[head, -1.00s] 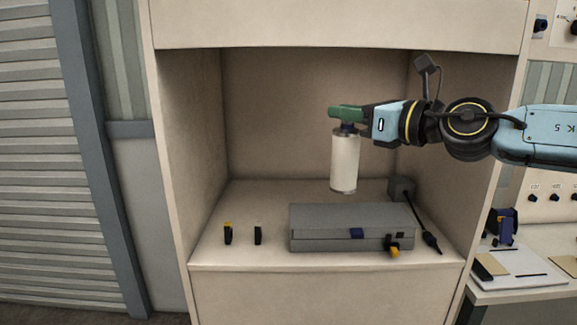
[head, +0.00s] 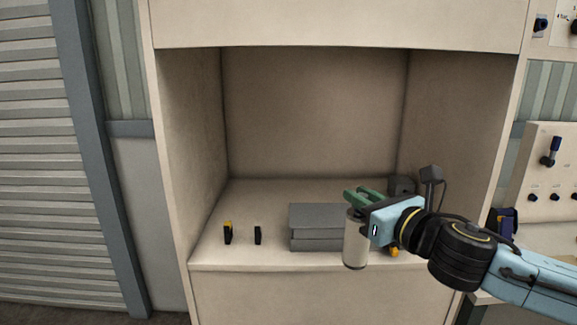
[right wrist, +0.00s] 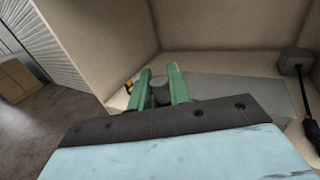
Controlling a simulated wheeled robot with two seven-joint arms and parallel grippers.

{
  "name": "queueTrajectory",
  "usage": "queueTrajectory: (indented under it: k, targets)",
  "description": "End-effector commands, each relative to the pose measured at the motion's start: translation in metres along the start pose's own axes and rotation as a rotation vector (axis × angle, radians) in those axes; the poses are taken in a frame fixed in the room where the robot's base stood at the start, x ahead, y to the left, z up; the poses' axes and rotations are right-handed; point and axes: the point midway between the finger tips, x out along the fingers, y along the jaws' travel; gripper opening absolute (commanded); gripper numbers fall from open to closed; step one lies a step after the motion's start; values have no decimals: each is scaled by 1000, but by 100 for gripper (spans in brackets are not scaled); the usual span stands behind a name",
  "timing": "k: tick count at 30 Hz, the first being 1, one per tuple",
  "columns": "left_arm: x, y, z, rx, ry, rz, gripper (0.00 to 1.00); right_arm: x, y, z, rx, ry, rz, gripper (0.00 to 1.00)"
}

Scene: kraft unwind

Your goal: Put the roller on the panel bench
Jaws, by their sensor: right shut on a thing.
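The roller (head: 355,242), a pale upright cylinder, hangs below my right gripper (head: 358,196). The green fingers are shut on its top end. The roller is in front of the grey case and hides the case's right part. In the right wrist view my right gripper (right wrist: 160,86) shows its two green fingers around the roller's dark top (right wrist: 160,92); the rest of the roller is hidden. A bench surface below a panel with knobs (head: 545,182) is at the right edge, partly hidden by my right arm; I take it as the panel bench (head: 548,240). My left gripper is not in view.
The grey case (head: 314,215) lies in a beige alcove. Two small dark clips (head: 228,233) stand left of it. A grey box (head: 401,185) is at the back right. The alcove's right wall (head: 455,120) stands between the case and the panel bench.

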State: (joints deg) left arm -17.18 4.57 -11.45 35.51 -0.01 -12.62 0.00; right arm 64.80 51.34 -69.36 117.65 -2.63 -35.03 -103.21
Motion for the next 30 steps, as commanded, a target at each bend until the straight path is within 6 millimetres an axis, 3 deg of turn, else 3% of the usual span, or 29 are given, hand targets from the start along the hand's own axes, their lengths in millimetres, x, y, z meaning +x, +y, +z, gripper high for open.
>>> queueTrajectory:
  k: [14, 24, 30]
  targets:
    - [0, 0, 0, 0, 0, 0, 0, -50, -2, -86, 6, 4, -210, 0]
    - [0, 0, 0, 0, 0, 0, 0, -109, -1, -155, 5, 5, -395, 0]
    - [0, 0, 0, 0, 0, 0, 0, -137, 0, -180, 2, 1, -468, 0]
